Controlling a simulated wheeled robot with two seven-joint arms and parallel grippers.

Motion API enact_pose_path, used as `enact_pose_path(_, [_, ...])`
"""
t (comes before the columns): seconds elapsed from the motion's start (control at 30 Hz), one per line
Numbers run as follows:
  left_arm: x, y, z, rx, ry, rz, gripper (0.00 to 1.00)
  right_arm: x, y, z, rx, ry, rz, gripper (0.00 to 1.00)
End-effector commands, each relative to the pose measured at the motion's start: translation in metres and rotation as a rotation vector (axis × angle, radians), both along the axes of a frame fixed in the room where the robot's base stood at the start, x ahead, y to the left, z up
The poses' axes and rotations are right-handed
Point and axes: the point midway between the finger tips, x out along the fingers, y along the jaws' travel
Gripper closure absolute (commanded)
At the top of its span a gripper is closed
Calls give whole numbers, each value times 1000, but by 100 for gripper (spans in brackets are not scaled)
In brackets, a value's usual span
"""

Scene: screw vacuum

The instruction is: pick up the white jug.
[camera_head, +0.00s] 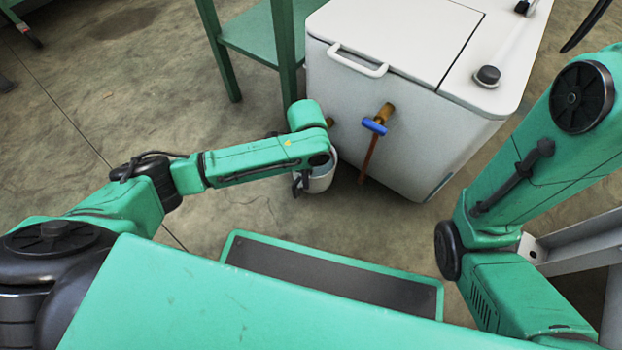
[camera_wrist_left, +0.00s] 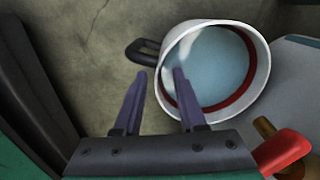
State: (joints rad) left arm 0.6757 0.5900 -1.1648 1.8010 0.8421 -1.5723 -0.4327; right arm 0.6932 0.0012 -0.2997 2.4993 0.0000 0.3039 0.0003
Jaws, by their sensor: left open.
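The white jug (camera_head: 322,180) stands near the front of the white tank, partly hidden by my left arm in the head view. The left wrist view looks into the jug (camera_wrist_left: 258,38), with its white rim, red inner band and pale blue inside. Its dark handle (camera_wrist_left: 143,50) sticks out to the left. My left gripper (camera_wrist_left: 154,72) is open, its two fingers apart below the handle in the picture. The right finger overlaps the jug's opening. In the head view the left gripper (camera_head: 298,186) is small and mostly hidden beside the jug.
The white tank (camera_head: 420,140) has a brass tap with a blue lever (camera_head: 375,125) right of the jug. The wrist view shows a red lever (camera_wrist_left: 285,150) close to the gripper. A green table (camera_head: 250,38) stands behind left. Concrete floor (camera_head: 240,220) lies open around.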

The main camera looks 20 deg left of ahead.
Motion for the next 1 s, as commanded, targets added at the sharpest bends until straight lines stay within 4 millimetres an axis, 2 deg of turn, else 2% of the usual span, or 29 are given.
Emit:
enact_pose_path(0.03, [1, 0, -9, 0, -2, 0, 60, -1, 0, -8, 0, -2, 0, 50])
enact_pose_path(0.2, [0, 0, -4, -1, -2, 0, 60, -1, 0, -4, 0, -2, 0, 50])
enact_pose_path(0.23, [0, 0, -4, -1, -2, 0, 64, -1, 0, -4, 0, -3, 0, 50])
enact_pose_path(0.3, [0, 0, -4, -1, -2, 0, 90, -1, 0, -3, 0, -3, 0, 50])
enact_pose_path(0.33, [0, 0, -4, -1, -2, 0, 100, -1, 0, -3, 0, -3, 0, 50])
enact_pose_path(1.0, [0, 0, -5, -1, 0, 0, 100, -1, 0, -4, 0, -3, 0, 50])
